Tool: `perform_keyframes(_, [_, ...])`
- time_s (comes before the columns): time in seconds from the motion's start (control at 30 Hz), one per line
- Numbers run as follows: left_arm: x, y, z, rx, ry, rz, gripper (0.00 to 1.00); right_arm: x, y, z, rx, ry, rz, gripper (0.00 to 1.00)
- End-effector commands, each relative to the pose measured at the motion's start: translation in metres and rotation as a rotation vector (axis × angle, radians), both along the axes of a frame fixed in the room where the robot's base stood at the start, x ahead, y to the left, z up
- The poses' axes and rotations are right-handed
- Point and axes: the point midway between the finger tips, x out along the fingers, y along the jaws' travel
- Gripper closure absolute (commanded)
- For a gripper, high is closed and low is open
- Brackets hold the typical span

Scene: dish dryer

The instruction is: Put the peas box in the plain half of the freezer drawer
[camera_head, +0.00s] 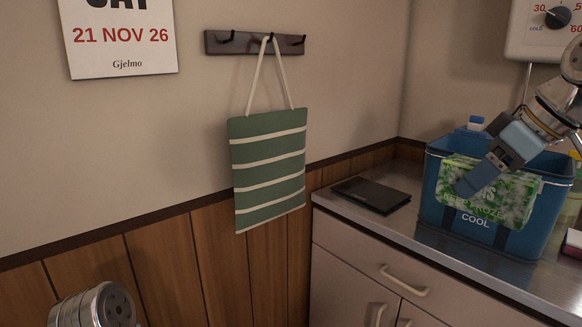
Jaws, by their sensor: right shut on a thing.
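The peas box (512,197) is green and white with partly readable lettering. It shows at the right, in front of the blue cool box's near wall and rim. My right gripper (472,183) comes in from the right and is shut on the peas box, covering part of its face. I cannot tell whether the box touches the blue container. My left gripper is out of view; only a rounded metal part of my left arm shows at the bottom left. The freezer drawer is not in view.
The blue cool box (436,212) marked "COOL" stands on the metal counter (395,230), with a bottle (475,123) behind it. A dark flat folder (371,195) lies to its left. A striped green bag (268,165) hangs from the wall hooks (255,42).

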Motion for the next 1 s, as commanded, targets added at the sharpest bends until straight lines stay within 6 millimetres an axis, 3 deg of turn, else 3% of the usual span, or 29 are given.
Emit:
perform_keyframes(0.17, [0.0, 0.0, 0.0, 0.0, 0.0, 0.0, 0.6, 0.005, 0.01, -0.044, 0.0, 0.004, -0.041, 0.9])
perform_keyframes(0.27, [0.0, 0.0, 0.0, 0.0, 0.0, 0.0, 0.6, 0.012, 0.02, -0.089, -0.001, 0.006, -0.08, 0.9])
perform_keyframes(0.37, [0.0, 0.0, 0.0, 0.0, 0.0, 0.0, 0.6, 0.021, 0.033, -0.144, 0.001, 0.008, -0.131, 0.9])
perform_keyframes(0.6, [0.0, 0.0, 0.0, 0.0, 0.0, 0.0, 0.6, 0.048, 0.069, -0.3, -0.002, 0.015, -0.272, 0.9])
perform_keyframes(0.7, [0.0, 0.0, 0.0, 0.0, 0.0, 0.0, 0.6, 0.057, 0.08, -0.347, -0.005, 0.009, -0.316, 0.9])
perform_keyframes(0.87, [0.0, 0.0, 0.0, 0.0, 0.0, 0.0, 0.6, 0.065, 0.09, -0.385, -0.002, 0.001, -0.356, 0.9])
perform_keyframes(1.0, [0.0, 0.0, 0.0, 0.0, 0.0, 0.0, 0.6, 0.067, 0.087, -0.385, 0.001, -0.002, -0.366, 0.9])
